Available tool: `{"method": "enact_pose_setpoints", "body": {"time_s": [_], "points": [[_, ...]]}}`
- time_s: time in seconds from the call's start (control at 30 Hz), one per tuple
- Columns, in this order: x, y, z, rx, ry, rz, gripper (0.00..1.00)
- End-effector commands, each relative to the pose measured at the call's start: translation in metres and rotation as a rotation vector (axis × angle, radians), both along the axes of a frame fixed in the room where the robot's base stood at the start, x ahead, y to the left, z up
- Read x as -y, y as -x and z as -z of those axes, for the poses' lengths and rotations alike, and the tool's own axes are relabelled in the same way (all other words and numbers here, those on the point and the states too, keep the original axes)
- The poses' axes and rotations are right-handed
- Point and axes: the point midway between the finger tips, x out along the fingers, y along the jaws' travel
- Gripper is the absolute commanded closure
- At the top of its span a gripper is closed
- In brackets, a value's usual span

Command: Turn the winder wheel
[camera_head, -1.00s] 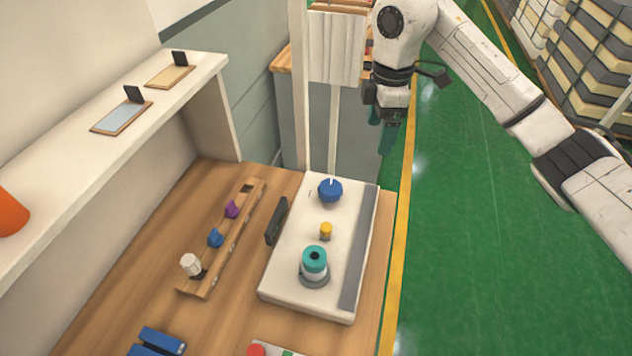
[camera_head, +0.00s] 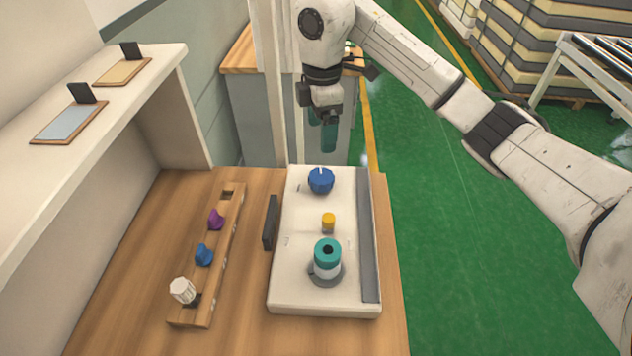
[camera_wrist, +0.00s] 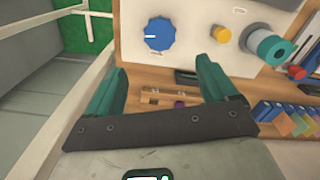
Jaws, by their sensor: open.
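A white panel box (camera_head: 300,285) lies on the wooden bench. It bears a blue ridged knob (camera_head: 321,180) with a white mark at its far end, a small yellow knob (camera_head: 328,222) in the middle, and a teal ring-topped cylinder (camera_head: 327,257) on a grey base nearer me. No part is labelled legibly as the winder wheel. My gripper (camera_head: 322,132) hangs open and empty beyond and above the blue knob. In the wrist view the teal fingers (camera_wrist: 160,72) are apart, with the blue knob (camera_wrist: 160,34) ahead of them, untouched.
A wooden rack (camera_head: 232,235) left of the panel holds purple, blue and white pieces. A black bar (camera_head: 270,222) stands between them. A raised white shelf (camera_head: 150,85) is at left. Green floor (camera_head: 460,240) lies open at right.

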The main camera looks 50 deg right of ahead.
Motion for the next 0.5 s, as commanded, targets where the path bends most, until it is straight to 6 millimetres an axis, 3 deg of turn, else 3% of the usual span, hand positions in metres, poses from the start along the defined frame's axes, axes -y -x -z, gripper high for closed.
{"method": "enact_pose_setpoints", "body": {"time_s": [0.07, 0.5], "points": [[0.000, 0.000, 0.017, 0.000, 0.000, 0.000, 0.14], [-0.001, 0.000, 0.050, -0.001, -0.004, 0.000, 0.14]]}}
